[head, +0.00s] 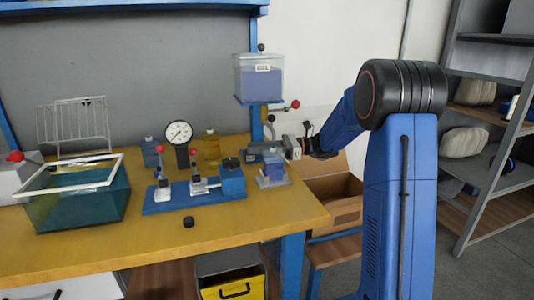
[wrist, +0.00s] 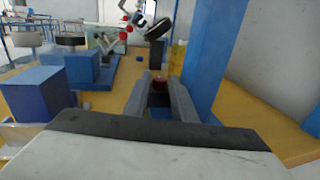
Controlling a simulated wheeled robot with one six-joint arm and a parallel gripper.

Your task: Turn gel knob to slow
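The gel container (head: 258,77) is a clear box with a label and bluish contents, on a blue post at the back right of the yellow bench. My gripper (head: 268,149) is low beside the post. In the wrist view my gripper (wrist: 158,98) has its fingers apart. A dark red round knob (wrist: 158,82) shows between or just beyond the fingertips; contact is not clear. No slow marking is readable.
A blue post (wrist: 215,50) rises close to the right of my fingers. Blue blocks (wrist: 37,92) stand to the left. A blue fixture (head: 195,195), a dial gauge (head: 178,133) and a teal tank (head: 78,200) are on the bench (head: 230,228). The bench front is mostly clear.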

